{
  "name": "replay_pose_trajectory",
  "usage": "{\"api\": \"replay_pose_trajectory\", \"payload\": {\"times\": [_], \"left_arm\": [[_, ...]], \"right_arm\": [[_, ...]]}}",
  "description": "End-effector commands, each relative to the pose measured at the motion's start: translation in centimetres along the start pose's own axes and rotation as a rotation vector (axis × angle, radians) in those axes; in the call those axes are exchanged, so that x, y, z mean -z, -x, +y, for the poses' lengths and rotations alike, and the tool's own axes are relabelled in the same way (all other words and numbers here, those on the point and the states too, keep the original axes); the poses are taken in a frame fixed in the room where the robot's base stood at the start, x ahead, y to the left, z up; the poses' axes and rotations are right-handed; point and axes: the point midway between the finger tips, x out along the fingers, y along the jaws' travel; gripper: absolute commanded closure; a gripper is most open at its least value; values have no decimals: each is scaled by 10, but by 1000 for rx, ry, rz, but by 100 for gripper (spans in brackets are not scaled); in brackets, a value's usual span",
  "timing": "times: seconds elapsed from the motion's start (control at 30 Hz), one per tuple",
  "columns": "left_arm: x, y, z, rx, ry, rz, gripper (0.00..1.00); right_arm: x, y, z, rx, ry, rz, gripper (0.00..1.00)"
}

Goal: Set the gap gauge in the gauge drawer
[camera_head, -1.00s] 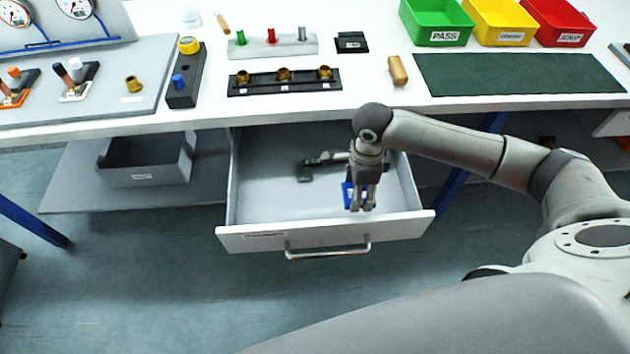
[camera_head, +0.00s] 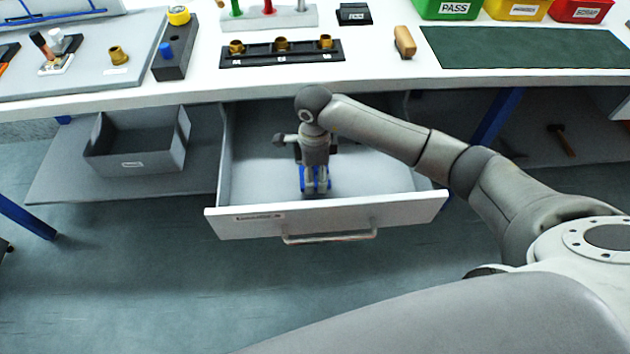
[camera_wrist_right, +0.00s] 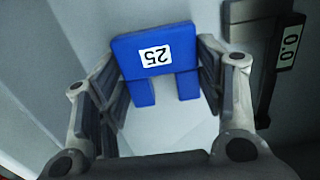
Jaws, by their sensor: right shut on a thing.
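My right gripper (camera_head: 315,188) points down inside the open gauge drawer (camera_head: 415,206). It is shut on the blue gap gauge (camera_head: 302,178), which shows only in part between and beside the fingers. In the right wrist view the gap gauge (camera_wrist_right: 155,50) is a blue fork-shaped block with a white label reading 25, between the two fingers (camera_wrist_right: 170,90). The grey drawer floor lies under it; I cannot tell whether the gauge touches it. My left gripper is not in view.
A dark caliper with a 0.0 display (camera_wrist_right: 289,46) lies in the drawer beside the gauge. The drawer's right part is clear. A grey open bin (camera_head: 135,160) stands on the shelf left of the drawer. The white bench top (camera_head: 370,75) overhangs the drawer's back.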

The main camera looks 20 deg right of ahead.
Motion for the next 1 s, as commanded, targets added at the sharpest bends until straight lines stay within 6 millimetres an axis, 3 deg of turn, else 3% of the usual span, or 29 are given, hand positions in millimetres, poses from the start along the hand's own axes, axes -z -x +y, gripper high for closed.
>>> {"api": "replay_pose_trajectory", "payload": {"times": [0.03,0.1,0.47,0.5,0.67,1.0], "left_arm": [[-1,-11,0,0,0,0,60],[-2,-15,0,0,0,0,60],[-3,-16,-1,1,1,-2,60],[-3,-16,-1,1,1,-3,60],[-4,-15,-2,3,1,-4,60],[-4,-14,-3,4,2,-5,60]], "right_arm": [[0,-17,3,-7,0,2,70],[1,-24,2,-4,1,1,70],[1,-26,2,-3,1,2,70],[2,-27,2,-3,1,3,37],[2,-26,2,-4,1,3,16],[2,-25,2,-4,1,3,16]]}}
